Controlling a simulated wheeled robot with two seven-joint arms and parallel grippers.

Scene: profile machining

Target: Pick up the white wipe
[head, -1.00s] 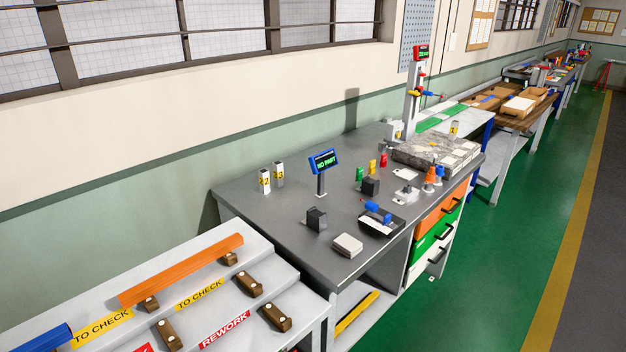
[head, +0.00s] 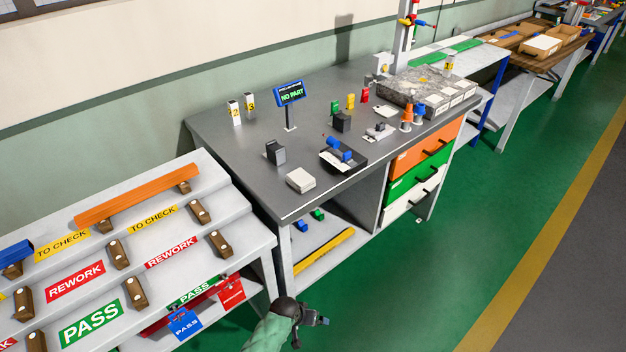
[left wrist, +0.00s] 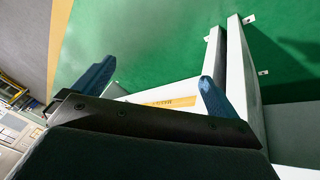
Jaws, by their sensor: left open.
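A small white pad, which looks like the white wipe (head: 300,180), lies flat near the front left edge of the grey workbench (head: 235,150) in the head view. Nothing covers it. My left gripper (head: 322,321) is at the bottom of the head view, in front of the bench, lower than its top and well apart from the wipe. In the left wrist view the two blue fingers of my left gripper (left wrist: 155,85) stand wide apart with nothing between them. The wipe cannot be made out there. My right gripper is not in view.
Behind the wipe are a dark block (head: 275,153), a black tray (head: 345,158) with a blue tool, and a display reading NO PART (head: 291,93). A stepped rack (head: 215,180) stands left. Under the bench a shelf holds a yellow bar (head: 325,250). Green floor is clear at right.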

